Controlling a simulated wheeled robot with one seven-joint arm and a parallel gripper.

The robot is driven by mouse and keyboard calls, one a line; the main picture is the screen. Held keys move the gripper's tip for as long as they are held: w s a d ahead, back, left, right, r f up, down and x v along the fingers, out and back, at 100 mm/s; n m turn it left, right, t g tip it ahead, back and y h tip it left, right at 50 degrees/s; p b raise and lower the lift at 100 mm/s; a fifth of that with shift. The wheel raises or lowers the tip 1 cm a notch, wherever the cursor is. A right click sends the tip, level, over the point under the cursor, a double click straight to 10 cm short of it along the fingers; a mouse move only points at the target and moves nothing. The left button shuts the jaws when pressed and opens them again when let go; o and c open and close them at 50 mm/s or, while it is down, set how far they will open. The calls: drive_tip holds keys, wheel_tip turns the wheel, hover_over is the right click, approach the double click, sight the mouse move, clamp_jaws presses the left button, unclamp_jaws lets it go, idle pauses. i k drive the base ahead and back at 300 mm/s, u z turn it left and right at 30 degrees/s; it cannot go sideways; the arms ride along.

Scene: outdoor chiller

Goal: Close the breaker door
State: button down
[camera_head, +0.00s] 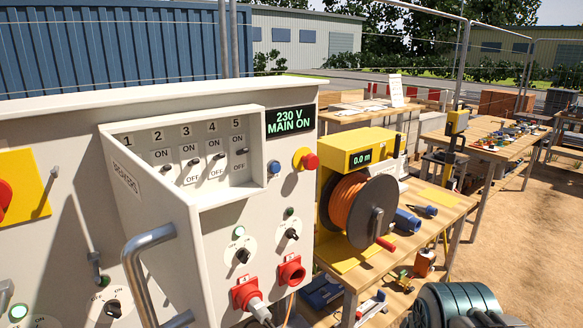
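My gripper is not in view.
The cabinet front has a lit display (289,121), a red emergency button (309,161), knobs and red sockets (290,272), one holding a plug. A yellow cable reel (362,209) stands on a wooden bench at right. A green ribbed motor (458,306) is at lower right. Sandy ground lies farther right.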

sight(162, 221)
drive_tip(key=u, duration=1.65)
